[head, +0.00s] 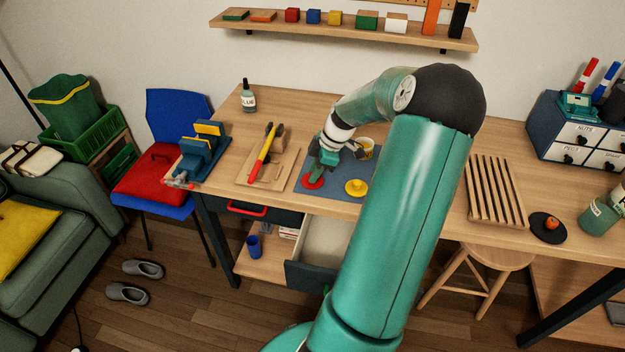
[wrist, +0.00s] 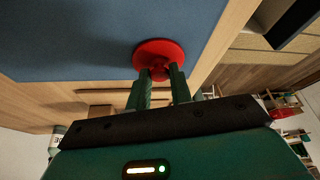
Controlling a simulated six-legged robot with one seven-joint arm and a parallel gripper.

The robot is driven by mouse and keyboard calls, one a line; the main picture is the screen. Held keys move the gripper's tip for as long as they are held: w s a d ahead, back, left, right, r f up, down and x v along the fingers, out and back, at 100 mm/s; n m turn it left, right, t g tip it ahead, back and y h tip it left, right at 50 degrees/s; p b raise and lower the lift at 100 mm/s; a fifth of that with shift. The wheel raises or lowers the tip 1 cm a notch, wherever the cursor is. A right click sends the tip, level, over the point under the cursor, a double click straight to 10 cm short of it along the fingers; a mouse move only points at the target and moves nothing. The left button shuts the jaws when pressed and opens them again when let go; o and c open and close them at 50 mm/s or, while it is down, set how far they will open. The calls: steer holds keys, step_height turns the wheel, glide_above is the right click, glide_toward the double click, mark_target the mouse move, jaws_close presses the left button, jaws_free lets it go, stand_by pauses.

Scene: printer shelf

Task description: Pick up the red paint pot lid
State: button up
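The red paint pot lid (head: 312,183) is a round disc with a small knob, at the front left of the blue mat (head: 340,189) on the workbench. In the wrist view the lid (wrist: 172,50) shows just beyond my fingertips, its knob between them. My gripper (head: 318,172) reaches down over the lid. In the wrist view my gripper's two green fingers (wrist: 161,75) sit close against both sides of the knob, with no clear gap. I cannot tell whether the lid is lifted off the mat.
A yellow lid (head: 356,188) lies right of the red one, and a white pot with yellow (head: 366,148) stands behind. A wooden tool board (head: 285,181) is to the left. A slatted rack (head: 495,190) is to the right. An open drawer (head: 312,273) juts out below the bench.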

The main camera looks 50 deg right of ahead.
jaws_close()
steer(key=shift+r, duration=0.15)
